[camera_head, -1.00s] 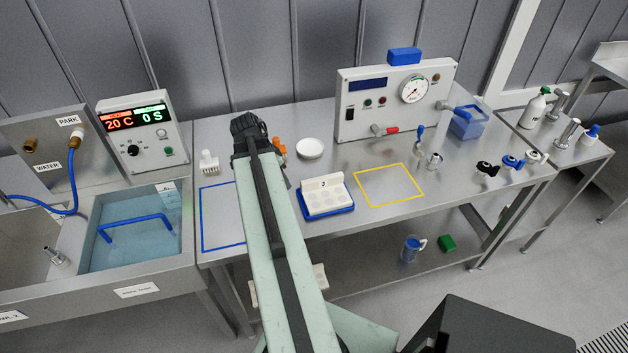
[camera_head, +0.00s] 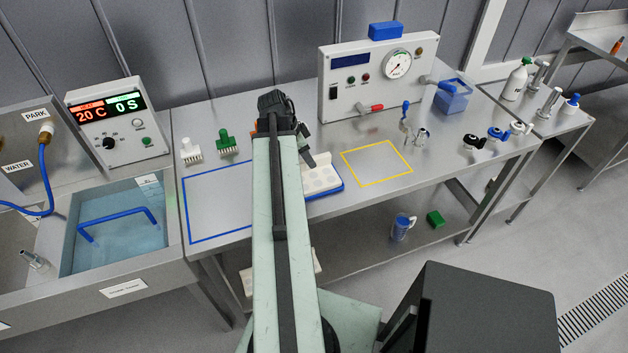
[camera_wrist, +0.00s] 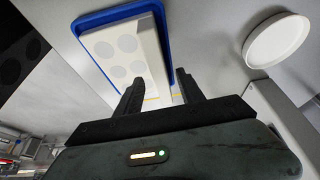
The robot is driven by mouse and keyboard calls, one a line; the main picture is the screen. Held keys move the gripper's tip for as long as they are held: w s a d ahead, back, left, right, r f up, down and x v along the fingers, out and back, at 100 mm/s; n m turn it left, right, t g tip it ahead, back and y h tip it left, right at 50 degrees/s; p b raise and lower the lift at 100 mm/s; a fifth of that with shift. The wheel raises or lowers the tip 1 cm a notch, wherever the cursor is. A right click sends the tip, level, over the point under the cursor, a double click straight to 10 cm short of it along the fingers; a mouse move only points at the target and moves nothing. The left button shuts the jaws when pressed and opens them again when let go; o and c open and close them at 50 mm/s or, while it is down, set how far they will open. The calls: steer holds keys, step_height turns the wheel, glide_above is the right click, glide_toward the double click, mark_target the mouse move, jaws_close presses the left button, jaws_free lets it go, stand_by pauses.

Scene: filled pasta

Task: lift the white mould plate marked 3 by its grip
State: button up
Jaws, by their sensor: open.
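The white mould plate (camera_head: 322,180) lies in a shallow blue tray (camera_head: 328,195) on the steel bench, partly hidden behind my arm. The wrist view shows its round hollows and its upright grip (camera_wrist: 150,45) along one side. The number 3 cannot be read now. My gripper (camera_wrist: 160,78) is open and empty. In the wrist view its two fingers point toward the grip end, with the grip's near end showing between or just beyond them. I cannot tell how much height separates them. In the head view my gripper (camera_head: 308,158) is by the plate's left back side.
A white round dish (camera_wrist: 277,40) lies beside the tray in the wrist view. A grey gauge box (camera_head: 375,85) stands behind. A yellow outlined area (camera_head: 377,163) to the right is clear, as is a blue outlined area (camera_head: 220,205) to the left. Two brushes, white (camera_head: 190,150) and green (camera_head: 228,142), stand behind that.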

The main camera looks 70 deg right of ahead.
steer(key=b+x, duration=0.1)
steer(key=x, duration=0.1)
steer(key=shift+f, duration=0.4)
steer(key=shift+r, duration=0.2)
jaws_close()
stand_by(0.8)
